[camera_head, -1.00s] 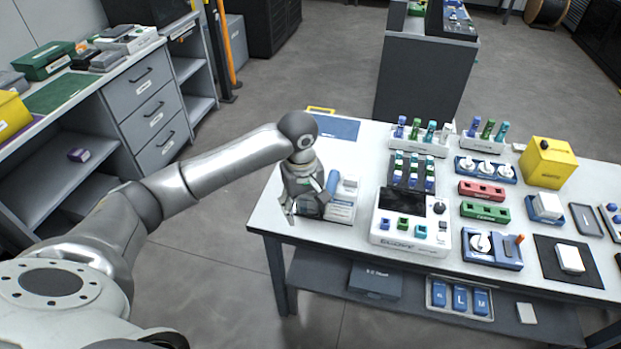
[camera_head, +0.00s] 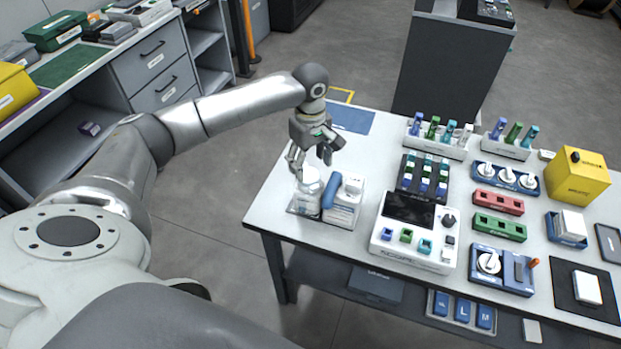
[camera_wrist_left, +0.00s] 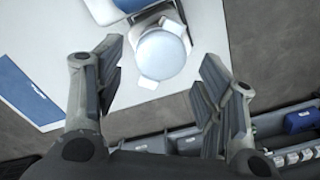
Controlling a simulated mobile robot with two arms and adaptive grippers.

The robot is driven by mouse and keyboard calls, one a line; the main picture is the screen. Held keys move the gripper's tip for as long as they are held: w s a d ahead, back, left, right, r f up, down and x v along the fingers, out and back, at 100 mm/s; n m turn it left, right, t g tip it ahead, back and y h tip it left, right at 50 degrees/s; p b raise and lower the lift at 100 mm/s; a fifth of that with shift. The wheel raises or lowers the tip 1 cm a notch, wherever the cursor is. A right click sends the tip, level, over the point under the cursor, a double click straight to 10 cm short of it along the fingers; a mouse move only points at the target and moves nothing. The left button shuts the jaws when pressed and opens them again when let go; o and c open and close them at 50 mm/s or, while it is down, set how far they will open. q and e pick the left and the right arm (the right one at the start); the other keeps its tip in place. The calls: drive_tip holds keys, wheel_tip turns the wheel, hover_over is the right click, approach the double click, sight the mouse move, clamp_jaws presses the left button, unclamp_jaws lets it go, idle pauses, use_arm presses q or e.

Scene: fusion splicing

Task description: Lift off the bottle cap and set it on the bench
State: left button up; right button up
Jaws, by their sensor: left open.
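A clear, pale bottle (camera_head: 306,198) stands upright at the left end of the white bench (camera_head: 272,213). Its round white cap (camera_head: 309,175) appears to sit on top. In the left wrist view the cap (camera_wrist_left: 160,55) is a pale disc, seen from above, with small white tabs at its edge. My left gripper (camera_head: 311,160) is open and empty just above the bottle, fingers pointing down. In the wrist view its fingers (camera_wrist_left: 160,62) are spread to either side of the cap, with gaps on both sides. My right gripper is not in view.
A blue cylinder (camera_head: 331,189) and a white box-like holder (camera_head: 344,208) stand close to the bottle's right. The splicer (camera_head: 413,236) is further right. A flat blue mat (camera_head: 352,118) lies behind. Bare bench shows left of the bottle.

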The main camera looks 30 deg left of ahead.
sight(310, 175)
use_arm(q)
drive_tip(key=shift+s+f, duration=0.1)
drive_tip(key=shift+f, duration=0.55)
wheel_tip(310, 175, down, 4)
drive_tip(key=shift+r+p, duration=0.15)
drive_tip(key=shift+p, duration=0.55)
drive_tip(key=shift+f, duration=0.55)
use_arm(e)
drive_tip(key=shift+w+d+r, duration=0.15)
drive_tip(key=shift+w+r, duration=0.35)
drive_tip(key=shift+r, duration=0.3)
use_arm(q)
drive_tip(key=c, duration=0.7)
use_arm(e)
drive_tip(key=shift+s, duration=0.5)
